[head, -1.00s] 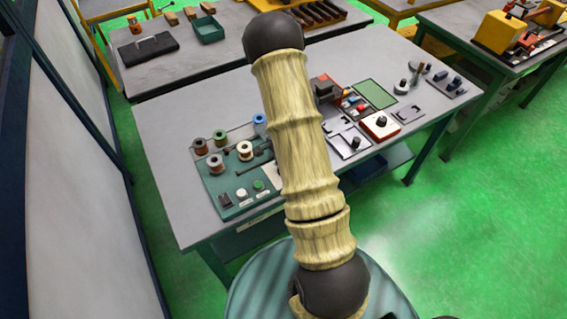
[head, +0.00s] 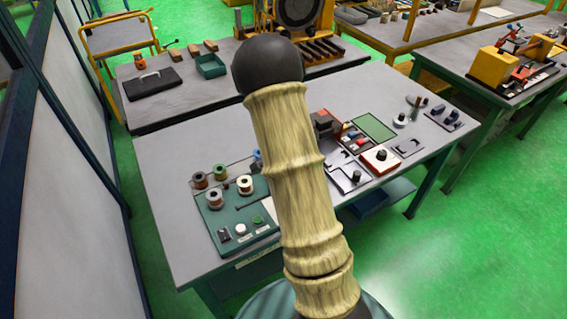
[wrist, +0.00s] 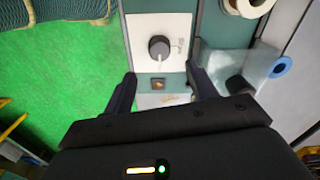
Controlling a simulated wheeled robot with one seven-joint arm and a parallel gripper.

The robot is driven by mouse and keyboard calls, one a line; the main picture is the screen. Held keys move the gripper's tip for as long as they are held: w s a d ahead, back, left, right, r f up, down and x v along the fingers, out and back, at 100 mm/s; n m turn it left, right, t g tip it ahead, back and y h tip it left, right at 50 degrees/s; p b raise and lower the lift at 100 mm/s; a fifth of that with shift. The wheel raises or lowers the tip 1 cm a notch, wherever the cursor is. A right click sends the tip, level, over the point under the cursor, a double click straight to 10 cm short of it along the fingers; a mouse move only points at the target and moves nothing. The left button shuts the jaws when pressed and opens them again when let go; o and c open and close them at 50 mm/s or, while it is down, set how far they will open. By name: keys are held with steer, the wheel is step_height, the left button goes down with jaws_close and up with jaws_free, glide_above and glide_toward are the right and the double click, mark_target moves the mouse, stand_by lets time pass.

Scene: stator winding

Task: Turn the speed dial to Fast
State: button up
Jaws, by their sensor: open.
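In the wrist view the speed dial is a black round knob (wrist: 159,47) on a white plate (wrist: 142,26) set in a teal panel. A pale pointer line on it points down the picture, toward my gripper. Faint marks lie right of the knob, too small to read. My gripper (wrist: 161,76) is open and empty. Its dark fingers are spread wide, with their tips just short of the knob in the picture; I see no contact. In the head view my own arm hides the gripper, and I cannot make out this dial there.
A teal board (head: 213,222) with wire spools (head: 244,184) and buttons lies on the grey table (head: 165,195). In the wrist view a white spool (wrist: 247,7) and a blue ring (wrist: 281,66) are right of the dial. A red box with a knob (head: 380,158) stands further right.

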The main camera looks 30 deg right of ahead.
step_height(320, 180, up, 10)
steer(key=shift+b, duration=0.35)
steer(key=shift+f, duration=0.15)
steer(key=s+a+r+n+t, duration=0.2)
steer(key=s+a+r+n, duration=0.1)
steer(key=s+a+n, duration=0.9)
steer(key=a+n, duration=0.1)
steer(key=n, duration=0.2)
steer(key=shift+s+a+t, duration=0.25)
steer(key=shift+s+t, duration=0.05)
steer(key=shift+s, duration=0.05)
steer(key=c, duration=0.5)
steer(key=shift+o, duration=0.2)
